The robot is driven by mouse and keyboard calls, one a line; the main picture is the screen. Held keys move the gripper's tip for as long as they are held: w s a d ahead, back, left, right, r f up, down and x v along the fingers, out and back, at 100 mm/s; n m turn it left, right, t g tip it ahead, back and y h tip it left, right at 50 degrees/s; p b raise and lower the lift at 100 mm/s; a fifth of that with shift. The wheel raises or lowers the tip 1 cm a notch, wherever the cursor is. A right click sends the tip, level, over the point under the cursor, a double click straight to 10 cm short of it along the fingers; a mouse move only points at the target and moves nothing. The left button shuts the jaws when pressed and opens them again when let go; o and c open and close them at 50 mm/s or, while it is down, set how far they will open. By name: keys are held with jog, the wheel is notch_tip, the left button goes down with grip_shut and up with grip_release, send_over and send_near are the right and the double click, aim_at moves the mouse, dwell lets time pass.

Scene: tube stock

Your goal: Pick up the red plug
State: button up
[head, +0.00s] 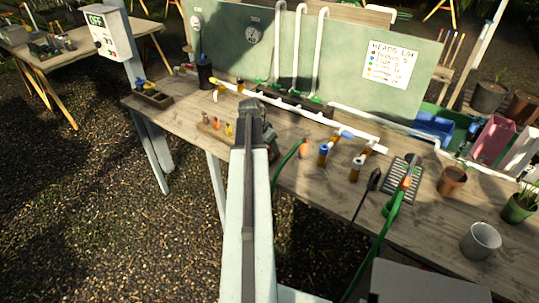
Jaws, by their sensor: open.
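A small wooden holder with several small coloured plugs (216,124) sits on the wooden bench, just left of the end of my arm. One of these plugs looks red or orange, but they are too small to tell the red one for sure. My gripper (262,130) is dark, at the end of my pale arm, over the bench and a little right of the holder. It is open, with nothing seen in it. My arm hides the part of the bench beneath it.
A white pipe (300,111) runs along the bench behind my gripper. A green board (345,55) stands behind.

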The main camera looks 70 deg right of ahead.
jog(key=shift+r, duration=0.15)
grip_shut()
notch_tip(320, 180, up, 10)
jog(key=p, duration=1)
jog(key=shift+r, duration=0.1)
jog(key=shift+r+p, duration=2.4)
jog(key=shift+p, duration=0.15)
